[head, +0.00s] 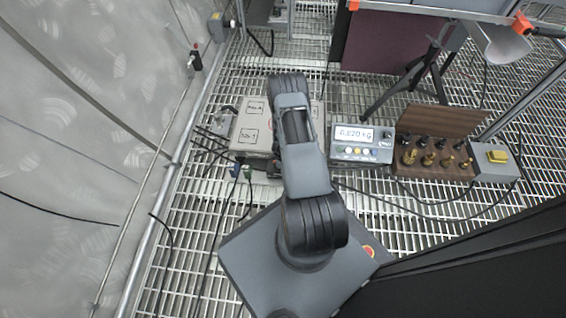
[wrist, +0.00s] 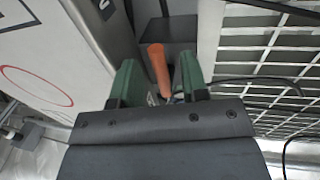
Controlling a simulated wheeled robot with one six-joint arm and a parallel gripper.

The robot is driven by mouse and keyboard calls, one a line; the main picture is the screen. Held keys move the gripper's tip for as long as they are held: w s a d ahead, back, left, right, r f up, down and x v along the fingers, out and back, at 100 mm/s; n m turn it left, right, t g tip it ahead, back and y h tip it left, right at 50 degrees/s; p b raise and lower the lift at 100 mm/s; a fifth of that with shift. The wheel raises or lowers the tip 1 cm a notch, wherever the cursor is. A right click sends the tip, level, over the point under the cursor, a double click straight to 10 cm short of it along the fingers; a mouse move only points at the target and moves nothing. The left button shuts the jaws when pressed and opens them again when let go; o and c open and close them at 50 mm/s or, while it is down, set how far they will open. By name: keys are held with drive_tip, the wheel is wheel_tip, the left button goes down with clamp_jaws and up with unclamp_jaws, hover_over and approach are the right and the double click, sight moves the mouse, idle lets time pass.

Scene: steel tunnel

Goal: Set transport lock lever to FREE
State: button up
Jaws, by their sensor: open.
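An orange lever handle (wrist: 157,62), which looks like the transport lock lever, stands between the fingers of my gripper (wrist: 155,78) in the wrist view. The green fingers are apart, one on each side of the handle, and I see no clear contact. The lever's base is mostly hidden by my gripper, and no FREE marking is readable. In the head view my arm covers my gripper and the lever. A pale box (head: 252,128) with labels on top sits there beside my arm.
A scale display (head: 361,143) and a wooden block of weights (head: 432,160) stand right of my arm. A grey box with a yellow button (head: 495,158) is beyond. Black cables (head: 440,214) cross the grating floor. A curved wall (head: 75,125) and pipe bound the left.

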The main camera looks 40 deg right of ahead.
clamp_jaws()
idle(0.3)
